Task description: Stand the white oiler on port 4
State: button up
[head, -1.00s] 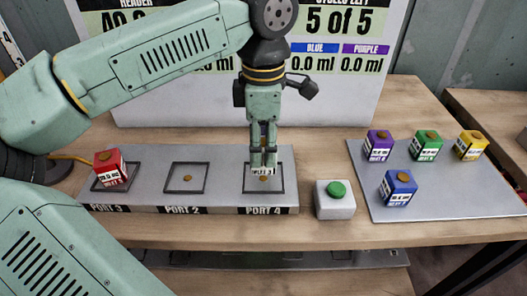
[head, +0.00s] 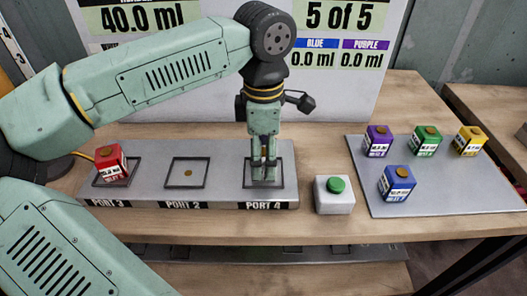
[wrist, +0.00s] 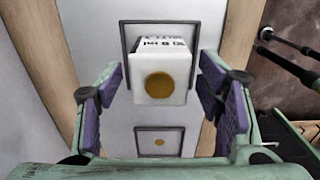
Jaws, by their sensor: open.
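The white oiler (wrist: 145,92), a white block with a round gold cap, sits between the fingers in the wrist view. It overlaps the square frame of port 4 (wrist: 125,40). My gripper (wrist: 162,100) is open, with a purple pad on each side and gaps to the oiler. In the head view my gripper (head: 264,180) points down over port 4 (head: 287,172), at the right end of the grey plate. There the fingers largely hide the oiler, so its seating and tilt cannot be told.
A red oiler (head: 112,165) stands tilted on port 3. Port 2 (head: 187,173) is empty. A green button on a white box (head: 335,197) is right of the plate. Purple (head: 377,141), green (head: 425,142), yellow (head: 470,141) and blue (head: 397,184) oilers stand on the right tray (head: 460,195).

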aim_at(263, 153)
jog(key=shift+r, duration=0.1)
jog(key=shift+r+p, duration=0.25)
jog(key=shift+p, duration=0.05)
notch_tip(263, 153, up, 12)
jog(key=b, duration=0.2)
jog(key=shift+f, duration=0.15)
